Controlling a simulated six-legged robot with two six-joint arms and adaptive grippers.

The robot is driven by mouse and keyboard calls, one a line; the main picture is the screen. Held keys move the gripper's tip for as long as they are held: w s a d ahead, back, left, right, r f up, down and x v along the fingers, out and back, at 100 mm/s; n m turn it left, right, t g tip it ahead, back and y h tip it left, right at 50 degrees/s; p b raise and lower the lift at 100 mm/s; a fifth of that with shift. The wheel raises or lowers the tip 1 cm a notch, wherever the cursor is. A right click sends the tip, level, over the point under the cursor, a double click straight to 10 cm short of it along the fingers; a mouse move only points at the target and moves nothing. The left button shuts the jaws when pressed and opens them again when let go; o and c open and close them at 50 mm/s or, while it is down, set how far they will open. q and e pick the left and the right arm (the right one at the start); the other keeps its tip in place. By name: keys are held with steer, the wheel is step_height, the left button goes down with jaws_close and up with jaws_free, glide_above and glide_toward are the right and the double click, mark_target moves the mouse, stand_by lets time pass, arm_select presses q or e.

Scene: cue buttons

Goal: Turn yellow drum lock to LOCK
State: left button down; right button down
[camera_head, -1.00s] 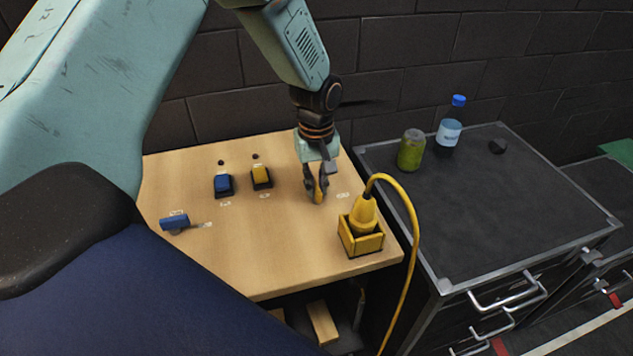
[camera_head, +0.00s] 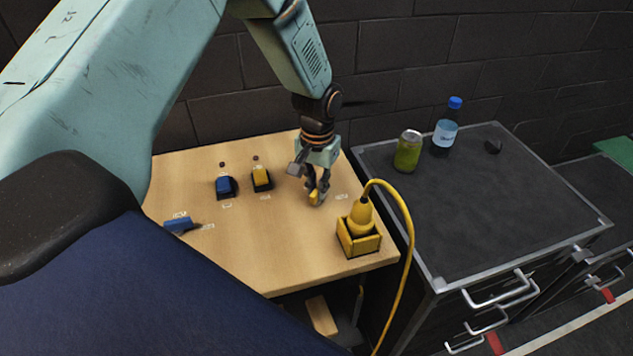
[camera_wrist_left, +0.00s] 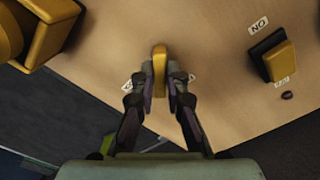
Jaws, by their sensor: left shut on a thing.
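The yellow drum lock (camera_head: 315,197) stands on the wooden tabletop, between the yellow rocker switch and the yellow plug box. My left gripper (camera_head: 318,190) points down over it and is shut on it. In the left wrist view the yellow knob (camera_wrist_left: 159,70) sits between the two fingertips (camera_wrist_left: 160,80), with a finger on each side. White labels lie beside it, partly hidden by the fingers, and I cannot read them. My right gripper is not in view.
A blue switch (camera_head: 224,187) and a yellow switch (camera_head: 261,178) stand to the left, and a blue drum lock (camera_head: 178,226) nearer. The yellow plug box (camera_head: 358,243) with its cable (camera_head: 408,240) is close on the right. A can (camera_head: 408,152) and bottle (camera_head: 446,130) stand on the dark cabinet.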

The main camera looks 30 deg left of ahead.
arm_select(q)
steer(key=m, duration=0.4)
steer(key=shift+w+d+r+m, duration=0.1)
steer(key=shift+w+m, duration=0.05)
steer(key=shift+m, duration=0.15)
steer(key=shift+d+m, duration=0.1)
steer(key=shift+m, duration=2.2)
steer(key=c, duration=1.4)
jaws_free()
steer(key=shift+d, duration=0.1)
steer(key=shift+o, duration=0.2)
steer(key=shift+r, duration=0.25)
step_height(320, 180, up, 11)
steer(key=shift+r, duration=0.15)
